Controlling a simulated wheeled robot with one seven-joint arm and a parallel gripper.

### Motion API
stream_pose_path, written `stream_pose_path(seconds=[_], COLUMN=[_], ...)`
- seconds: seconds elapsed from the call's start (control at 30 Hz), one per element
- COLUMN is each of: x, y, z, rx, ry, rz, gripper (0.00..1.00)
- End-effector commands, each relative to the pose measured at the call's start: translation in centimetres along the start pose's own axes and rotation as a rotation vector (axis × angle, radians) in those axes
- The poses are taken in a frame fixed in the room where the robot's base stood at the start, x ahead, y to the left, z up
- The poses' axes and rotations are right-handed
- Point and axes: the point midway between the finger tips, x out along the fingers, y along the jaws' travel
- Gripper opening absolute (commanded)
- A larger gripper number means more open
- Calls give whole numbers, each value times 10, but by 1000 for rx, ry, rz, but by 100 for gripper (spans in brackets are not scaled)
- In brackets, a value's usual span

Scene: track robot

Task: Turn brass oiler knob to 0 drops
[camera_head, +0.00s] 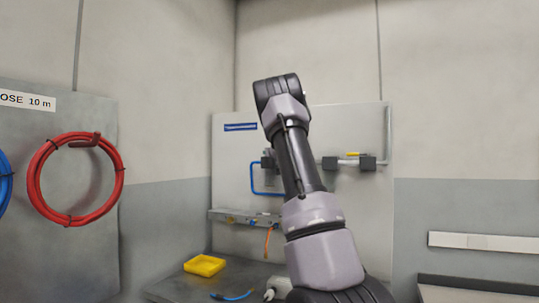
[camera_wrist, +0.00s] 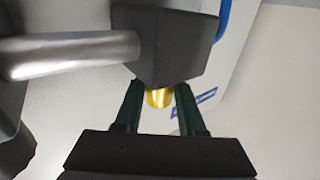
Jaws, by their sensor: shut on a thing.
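The brass oiler knob (camera_wrist: 159,98) shows in the wrist view as a small gold piece below a dark block (camera_wrist: 170,45). My gripper (camera_wrist: 159,91) has one dark green finger on each side of the knob and is shut on it. The upper part of the knob is hidden by the block. No drop scale or marking is readable, so the knob's setting cannot be told. In the head view my own arm covers the middle of the wall panel (camera_head: 228,160), and the knob and fingers are hidden there.
A grey pipe (camera_wrist: 70,52) joins the block at left, and a blue tube (camera_wrist: 223,18) runs close on its right. In the head view, a yellow tray (camera_head: 204,265) lies on the bench below the panel. A coiled red hose (camera_head: 37,178) hangs at left.

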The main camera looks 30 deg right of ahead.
Motion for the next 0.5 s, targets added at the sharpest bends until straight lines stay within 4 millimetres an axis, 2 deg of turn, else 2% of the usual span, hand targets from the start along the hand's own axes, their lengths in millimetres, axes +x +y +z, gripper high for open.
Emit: stream_pose_path(seconds=[0.5], x=[1], y=[0], z=[0], rx=[1], ry=[-1], rz=[-146], gripper=[0])
